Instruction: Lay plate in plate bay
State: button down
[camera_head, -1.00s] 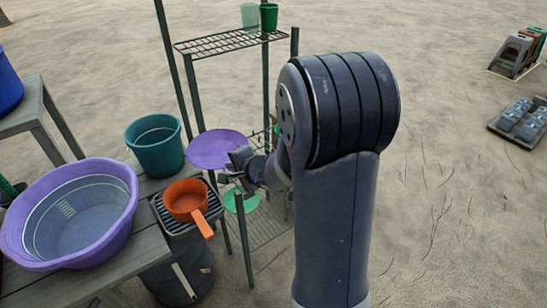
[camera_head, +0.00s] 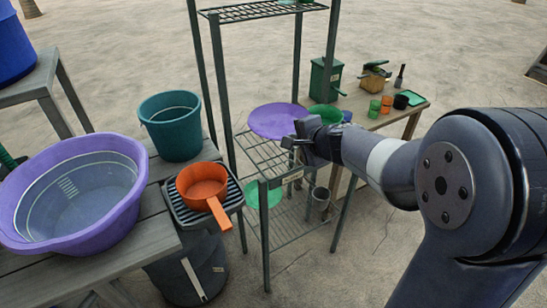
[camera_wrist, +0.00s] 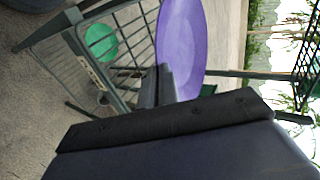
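The purple plate (camera_head: 272,121) is held out at the rack's middle level, roughly flat in the head view. My gripper (camera_head: 302,140) is shut on its near right edge. In the wrist view, the plate (camera_wrist: 183,40) rises beyond the fingers (camera_wrist: 160,88). The dark metal rack has a wire middle shelf (camera_head: 262,155), with a small pale label (camera_head: 285,179) on its front rail. The plate overlaps the shelf's back part in the picture; I cannot tell whether it touches the wires. A green plate (camera_head: 264,194) lies lower in the rack.
Rack posts (camera_head: 265,240) stand close around my gripper. At left are a purple basin (camera_head: 75,190), teal bucket (camera_head: 171,125) and orange pan (camera_head: 203,182). Behind the rack, a wooden table (camera_head: 410,115) holds a green box (camera_head: 325,80) and several cups. A green bowl (camera_head: 327,114) shows behind my gripper.

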jog(key=f+b, duration=0.2)
jog(key=f, duration=0.1)
jog(key=f+b, duration=0.2)
jog(key=f, duration=0.1)
jog(key=f+b, duration=0.2)
jog(key=f, duration=0.2)
jog(key=shift+a, duration=0.35)
jog(key=shift+f, duration=0.1)
jog(key=shift+f, duration=0.1)
jog(key=c, duration=2)
grip_release()
jog(key=shift+o, duration=0.2)
jog(key=shift+r, duration=0.3)
jog(key=p+v, duration=0.2)
jog(key=v, duration=1)
